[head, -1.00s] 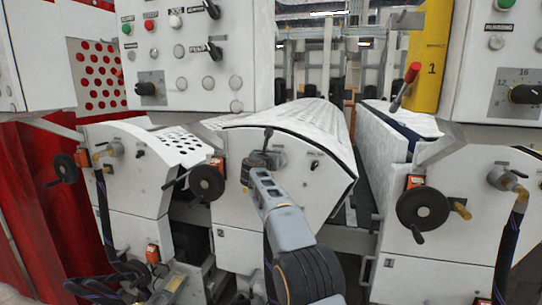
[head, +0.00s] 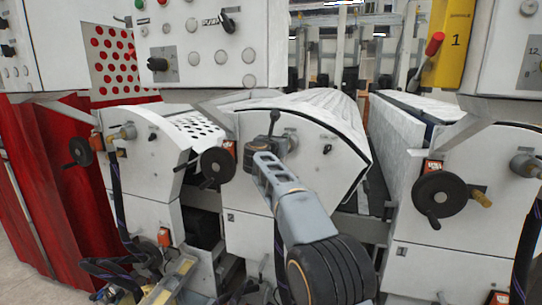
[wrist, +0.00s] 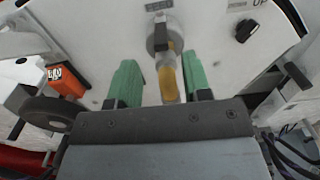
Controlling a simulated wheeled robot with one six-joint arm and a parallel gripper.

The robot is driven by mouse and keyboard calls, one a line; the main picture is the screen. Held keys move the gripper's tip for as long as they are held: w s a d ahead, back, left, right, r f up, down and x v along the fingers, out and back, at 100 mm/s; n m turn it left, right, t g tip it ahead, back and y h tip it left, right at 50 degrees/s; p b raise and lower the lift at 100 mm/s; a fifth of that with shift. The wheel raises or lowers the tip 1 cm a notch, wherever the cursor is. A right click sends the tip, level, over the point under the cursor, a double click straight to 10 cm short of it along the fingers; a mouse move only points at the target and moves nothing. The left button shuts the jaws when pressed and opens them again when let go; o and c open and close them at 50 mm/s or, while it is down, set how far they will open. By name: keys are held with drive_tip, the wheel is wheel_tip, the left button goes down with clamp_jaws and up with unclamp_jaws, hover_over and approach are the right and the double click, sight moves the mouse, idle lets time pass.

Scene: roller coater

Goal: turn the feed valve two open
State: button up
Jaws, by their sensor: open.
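A grey round valve (wrist: 160,38) with a dark handle and a yellow-brass elbow (wrist: 168,80) is on the white middle machine panel. My gripper (wrist: 160,68) is open, with one green finger on each side of the brass elbow. A gap shows on both sides, and nothing is held. In the head view my gripper (head: 268,140) is at the front of the middle machine and partly hides the valve (head: 291,138). Similar valves are on the left machine (head: 123,133) and the right machine (head: 524,164).
A black handwheel (head: 217,165) is left of my gripper. An orange box (wrist: 66,80) is beside a handwheel in the wrist view. A black knob (wrist: 245,30) is up and right of the valve. Another handwheel (head: 438,195) is on the right machine.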

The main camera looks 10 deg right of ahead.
drive_tip(key=b+v, duration=0.2)
drive_tip(key=v, duration=0.6)
drive_tip(key=w+a+f+n+t+y, duration=0.1)
drive_tip(key=a+f+n+y, duration=0.3)
drive_tip(key=n, duration=0.6)
drive_tip(key=a+f+n+t+y, duration=0.1)
drive_tip(key=a+f+n+y, duration=0.1)
drive_tip(key=a+n+y, duration=0.55)
drive_tip(key=s+f+n+g+y, duration=0.35)
drive_tip(key=s+f+n, duration=0.3)
drive_tip(key=n, duration=0.55)
drive_tip(key=s+d+f+n+g+h, duration=0.1)
drive_tip(key=s+d+f+n+g, duration=0.3)
drive_tip(key=s+f, duration=0.3)
drive_tip(key=s+d+f+n+g+h, duration=0.1)
drive_tip(key=s+d+f+n+g, duration=0.1)
drive_tip(key=s+f+n+g, duration=0.35)
drive_tip(key=s+d+f+n+h, duration=0.1)
drive_tip(key=s+d+f+h, duration=0.1)
drive_tip(key=s+d, duration=0.3)
drive_tip(key=s+d+f+n+h, duration=0.2)
drive_tip(key=s+d+f, duration=0.2)
drive_tip(key=s, duration=0.8)
drive_tip(key=shift+s+d+f+g, duration=0.2)
drive_tip(key=shift+s+d+g, duration=0.05)
drive_tip(key=shift+d+g, duration=0.2)
